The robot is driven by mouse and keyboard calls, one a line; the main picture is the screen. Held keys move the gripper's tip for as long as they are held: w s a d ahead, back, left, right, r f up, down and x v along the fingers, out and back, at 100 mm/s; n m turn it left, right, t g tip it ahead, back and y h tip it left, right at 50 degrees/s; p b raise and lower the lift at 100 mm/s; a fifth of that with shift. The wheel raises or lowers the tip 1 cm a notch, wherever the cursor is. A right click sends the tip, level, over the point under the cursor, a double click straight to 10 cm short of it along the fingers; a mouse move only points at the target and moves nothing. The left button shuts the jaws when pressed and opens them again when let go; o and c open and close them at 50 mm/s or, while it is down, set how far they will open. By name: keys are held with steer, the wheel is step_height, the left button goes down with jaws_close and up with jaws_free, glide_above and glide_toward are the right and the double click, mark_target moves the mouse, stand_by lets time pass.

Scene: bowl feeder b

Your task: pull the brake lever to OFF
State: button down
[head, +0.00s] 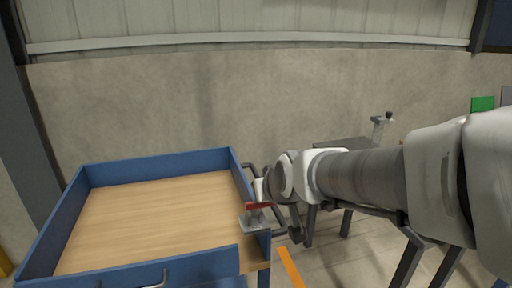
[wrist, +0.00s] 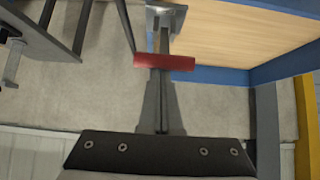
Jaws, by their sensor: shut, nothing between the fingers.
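The brake lever has a red handle (head: 258,206) and a grey metal bracket (head: 252,221) at the right edge of the blue cart. In the wrist view, the red handle (wrist: 180,62) lies crosswise in front of the fingertips, with its grey bracket (wrist: 160,14) beyond. My gripper (head: 261,193) is right beside the handle in the head view. In the wrist view, the fingers of my gripper (wrist: 160,78) are shut together and empty, with their tips at the red handle. I cannot tell whether they touch it. No ON or OFF marking is readable.
The blue-walled cart (head: 155,166) has a bare wooden bed. A dark tubular rail (head: 281,232) runs along its right side, close to my gripper. A grey table (head: 342,144) stands behind my arm. An orange floor stripe (head: 289,267) lies at the front.

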steer(key=shift+s+f, duration=0.25)
steer(key=shift+f, duration=0.2)
steer(key=w+r+p, duration=0.1)
steer(key=w+r, duration=0.1)
steer(key=r, duration=0.1)
steer(key=w+r+p, duration=0.1)
steer(key=shift+a+r+p, duration=0.2)
steer(key=shift+a+p, duration=0.1)
steer(key=shift+a, duration=0.05)
steer(key=s+d+r+p, duration=0.1)
steer(key=s+d+r, duration=0.1)
steer(key=s, duration=0.6)
steer(key=shift+s+d+r+p, duration=0.25)
steer(key=shift+s+r+p, duration=0.1)
steer(key=shift+r, duration=0.4)
